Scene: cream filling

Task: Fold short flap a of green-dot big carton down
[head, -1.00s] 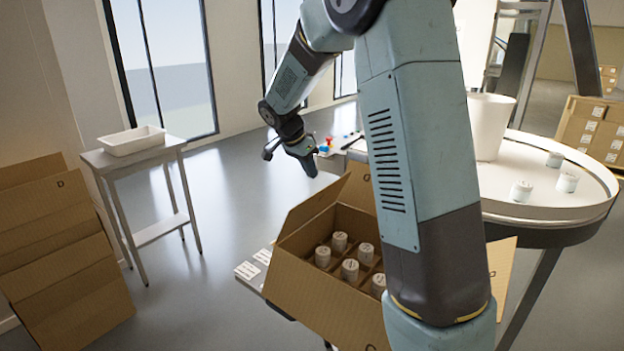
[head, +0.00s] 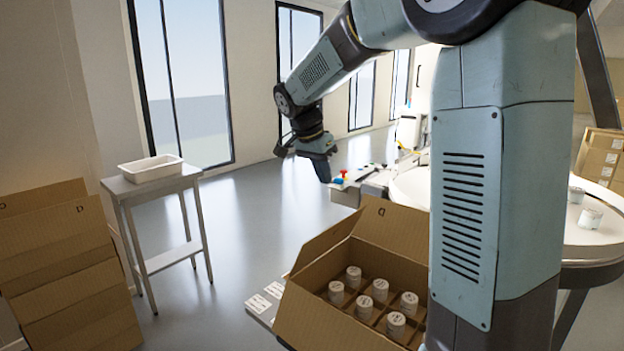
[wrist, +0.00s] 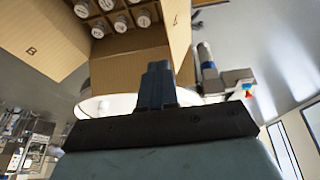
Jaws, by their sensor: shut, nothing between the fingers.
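The open big carton (head: 300,316) holds several white lidded jars (head: 353,277) between cardboard dividers. Its far flap (head: 391,229), with a small printed mark, stands up, and its left flap (head: 322,244) leans outward. My column hides the carton's right side. I see no green dot. My gripper (head: 323,172) is shut and empty, above and beyond the carton's far left, apart from it. In the wrist view, the shut fingers (wrist: 156,82) point toward the carton, with a flap (wrist: 125,72) just beyond them. A flap marked B (wrist: 35,48) shows at the left.
A steel side table (head: 160,187) with a white tray (head: 150,168) stands at the left. Folded cardboard (head: 60,270) leans at the lower left. A round white table (head: 575,245) with jars is behind my column. Floor between side table and carton is clear.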

